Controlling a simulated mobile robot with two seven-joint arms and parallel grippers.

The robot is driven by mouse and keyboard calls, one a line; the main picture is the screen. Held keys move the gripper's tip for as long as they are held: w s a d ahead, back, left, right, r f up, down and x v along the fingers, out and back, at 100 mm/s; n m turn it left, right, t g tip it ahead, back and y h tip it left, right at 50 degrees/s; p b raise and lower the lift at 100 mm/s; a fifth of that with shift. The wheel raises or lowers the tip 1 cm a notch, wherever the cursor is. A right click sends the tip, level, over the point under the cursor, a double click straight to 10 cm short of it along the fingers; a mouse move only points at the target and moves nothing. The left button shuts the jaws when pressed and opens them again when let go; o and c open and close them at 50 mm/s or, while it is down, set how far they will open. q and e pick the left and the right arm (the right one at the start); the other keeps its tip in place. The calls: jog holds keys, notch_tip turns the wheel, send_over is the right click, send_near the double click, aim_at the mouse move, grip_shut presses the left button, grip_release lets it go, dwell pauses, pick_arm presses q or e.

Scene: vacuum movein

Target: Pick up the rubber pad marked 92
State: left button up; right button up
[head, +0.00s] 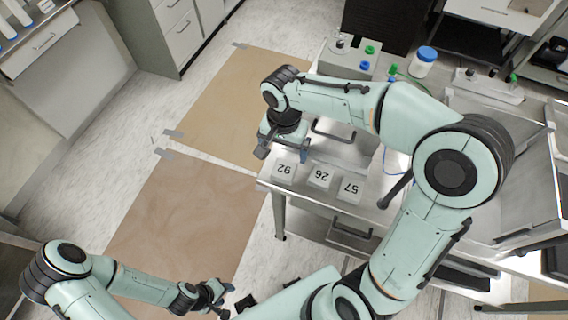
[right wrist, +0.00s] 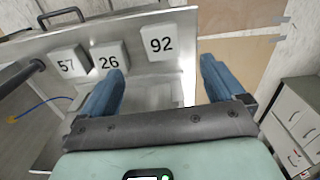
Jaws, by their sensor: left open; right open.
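The pale rubber pad marked 92 (head: 285,171) lies at the corner of the metal table, leftmost of three pads in the head view. In the right wrist view the pad marked 92 (right wrist: 157,45) shows beyond and between the blue fingertips. My right gripper (head: 284,153) is open and empty, close to this pad; the pad is not between its jaws. The pad marked 26 (head: 320,178) and the pad marked 57 (head: 350,190) lie beside it in a row. My left gripper (head: 220,296) is open and empty, low over the floor area, away from the table.
The metal table (head: 312,196) has a raised handle (head: 333,131) behind the pads. A grey box with green and blue knobs (head: 343,63) and a blue-lidded jar (head: 423,62) stand at the back. Brown sheets (head: 185,215) lie on the floor left of the table.

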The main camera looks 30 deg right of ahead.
send_over(283, 173)
jog(key=f, duration=0.5)
jog(key=shift+s+d, duration=0.15)
jog(key=shift+d, duration=0.05)
jog(key=shift+w+f, duration=0.2)
jog(key=shift+f, duration=0.35)
jog(key=f, duration=0.5)
jog(key=shift+a, duration=0.25)
jog(key=c, duration=1.2)
